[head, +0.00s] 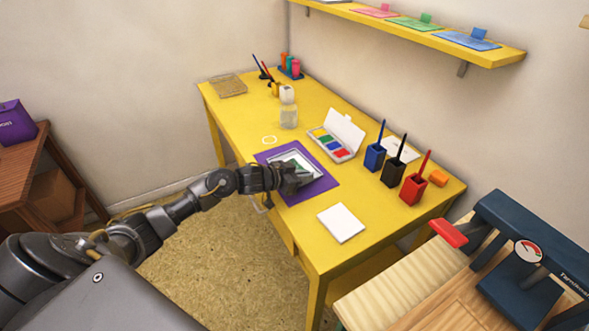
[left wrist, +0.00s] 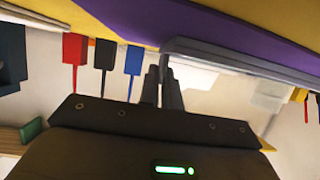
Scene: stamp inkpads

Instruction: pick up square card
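A purple mat (head: 326,184) lies on the yellow table, with a pale-edged square piece (head: 279,157) on it, green and dark inside. My left gripper (head: 304,178) is over this piece and hides part of it. In the left wrist view my left fingers (left wrist: 162,84) stand close together, their tips at a grey edge (left wrist: 240,60) beside the purple. I cannot tell whether they grip that edge. A plain white square card (head: 341,223) lies on the table nearer me, apart from the gripper. My right gripper is not in view.
An open paint box (head: 336,136) and a clear bottle (head: 288,110) stand behind the mat. Blue, black and red pen holders (head: 414,188) line the right side. A dark press (head: 520,270) stands at the lower right. A shelf (head: 480,50) overhangs the back.

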